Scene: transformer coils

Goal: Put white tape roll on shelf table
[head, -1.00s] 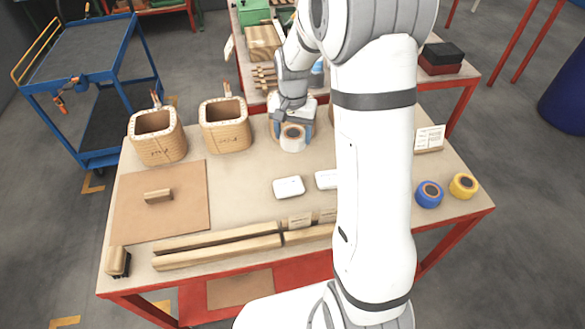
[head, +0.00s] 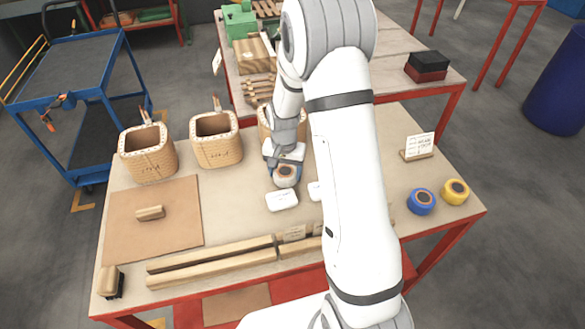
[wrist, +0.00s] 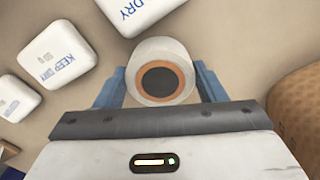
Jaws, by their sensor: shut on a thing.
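The white tape roll (wrist: 160,56) has an orange-brown core ring with a dark centre. My gripper (wrist: 160,85) is shut on it, with a blue finger on each side of the roll in the wrist view. In the head view the roll (head: 286,172) is in my gripper (head: 285,166) over the tan table, just behind a white packet (head: 281,200). Whether the roll touches the tabletop or is lifted is hard to tell. Which surface is the shelf table is not certain; a second red-legged table (head: 400,85) stands behind, bearing wooden and green items.
White packets marked "KEEP DRY" (wrist: 57,53) lie near the roll. Wound coils (head: 217,139) stand along the table's back edge, one partly behind my arm. Blue (head: 421,201) and yellow (head: 455,192) rolls sit at the right. Black and red boxes (head: 427,66) lie on the rear table.

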